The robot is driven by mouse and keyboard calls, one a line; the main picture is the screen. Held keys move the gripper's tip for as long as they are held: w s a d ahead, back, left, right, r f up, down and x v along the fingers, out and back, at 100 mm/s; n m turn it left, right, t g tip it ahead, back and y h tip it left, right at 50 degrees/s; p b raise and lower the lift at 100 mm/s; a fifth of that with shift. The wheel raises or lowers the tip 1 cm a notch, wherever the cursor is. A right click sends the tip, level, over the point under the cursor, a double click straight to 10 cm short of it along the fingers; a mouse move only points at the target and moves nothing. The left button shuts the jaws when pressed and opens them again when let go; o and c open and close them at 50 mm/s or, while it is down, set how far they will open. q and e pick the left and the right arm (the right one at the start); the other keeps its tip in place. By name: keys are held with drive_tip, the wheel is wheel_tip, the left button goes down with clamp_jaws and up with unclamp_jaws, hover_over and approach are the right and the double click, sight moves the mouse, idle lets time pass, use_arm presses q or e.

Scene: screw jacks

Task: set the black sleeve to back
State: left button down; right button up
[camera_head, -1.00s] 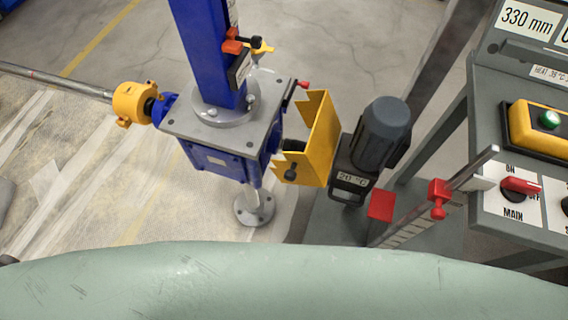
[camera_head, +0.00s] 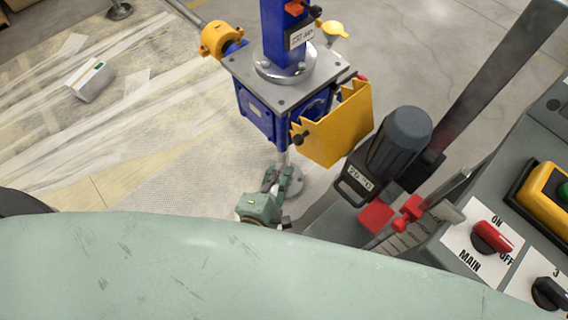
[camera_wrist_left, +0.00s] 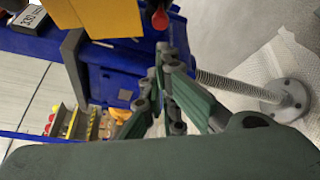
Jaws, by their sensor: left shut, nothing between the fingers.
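A blue screw jack (camera_head: 262,112) with a grey top plate (camera_head: 270,90) stands in the middle of the head view. A yellow guard (camera_head: 340,128) sits at its right side, with a black knob (camera_head: 300,138) on the guard's left edge. I cannot pick out the black sleeve for sure; the guard may hide it. My left gripper (camera_head: 284,178) is below the jack body, near the lower spindle, shut and empty. In the left wrist view, its fingertips (camera_wrist_left: 168,62) are in front of the blue housing (camera_wrist_left: 112,78). My right gripper is not in view.
A dark grey motor (camera_head: 395,140) stands right of the guard. A red slider (camera_head: 408,210) and a control panel with a red main switch (camera_head: 490,237) lie farther right. A round foot flange (camera_wrist_left: 285,100) carries the threaded spindle (camera_wrist_left: 235,86). A white box (camera_head: 90,82) lies left.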

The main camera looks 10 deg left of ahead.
use_arm(q)
drive_tip(key=w+d+f+b, duration=0.1)
drive_tip(key=w+b, duration=0.1)
drive_tip(key=w, duration=0.7)
drive_tip(key=shift+f+b, duration=0.3)
drive_tip(key=shift+b, duration=0.05)
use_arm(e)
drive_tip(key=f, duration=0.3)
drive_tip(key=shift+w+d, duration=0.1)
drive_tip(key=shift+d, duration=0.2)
use_arm(q)
drive_tip(key=shift+s+d, duration=0.1)
drive_tip(key=shift+d, duration=0.1)
drive_tip(key=s+d, duration=0.4)
drive_tip(key=d, duration=0.2)
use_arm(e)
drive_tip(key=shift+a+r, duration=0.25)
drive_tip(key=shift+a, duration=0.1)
use_arm(q)
drive_tip(key=shift+p, duration=0.3)
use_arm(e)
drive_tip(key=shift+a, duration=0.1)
